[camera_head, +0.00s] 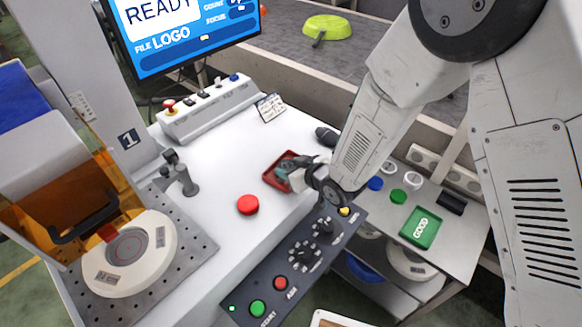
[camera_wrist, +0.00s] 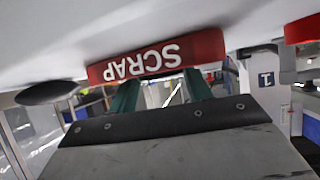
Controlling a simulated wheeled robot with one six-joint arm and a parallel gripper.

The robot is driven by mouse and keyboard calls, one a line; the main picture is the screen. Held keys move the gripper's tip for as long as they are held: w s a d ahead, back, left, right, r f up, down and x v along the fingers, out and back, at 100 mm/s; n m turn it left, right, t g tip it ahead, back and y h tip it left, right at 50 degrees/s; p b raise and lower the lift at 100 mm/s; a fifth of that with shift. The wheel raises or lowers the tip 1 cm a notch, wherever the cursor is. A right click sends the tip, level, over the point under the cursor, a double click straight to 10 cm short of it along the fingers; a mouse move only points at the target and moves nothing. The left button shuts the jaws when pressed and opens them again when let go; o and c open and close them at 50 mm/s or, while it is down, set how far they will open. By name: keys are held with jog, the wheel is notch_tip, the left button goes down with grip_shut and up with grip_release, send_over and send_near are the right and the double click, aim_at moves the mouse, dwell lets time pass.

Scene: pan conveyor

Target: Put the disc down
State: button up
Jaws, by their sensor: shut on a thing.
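The red SCRAP tray (camera_head: 271,181) lies on the white worktop, and its lettered wall fills the upper middle of the wrist view (camera_wrist: 155,56). My gripper (camera_head: 285,171) is low at the tray, with its fingertips over or inside it. In the wrist view its teal fingers (camera_wrist: 160,88) run behind the tray's wall, which hides the tips. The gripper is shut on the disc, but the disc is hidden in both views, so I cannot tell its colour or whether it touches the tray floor.
A red round piece (camera_head: 248,204) sits left of the tray. A dark control panel (camera_head: 291,262) is in front. Blue (camera_head: 375,183) and green (camera_head: 398,196) discs and a green GOOD tray (camera_head: 421,228) are on the right side table. A dark rounded object (camera_head: 326,136) stands behind.

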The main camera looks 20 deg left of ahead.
jog(key=o, duration=1)
jog(key=shift+f, duration=0.1)
jog(key=shift+o, duration=0.2)
jog(key=shift+r, duration=0.2)
jog(key=v, duration=1.2)
jog(key=shift+f, duration=0.15)
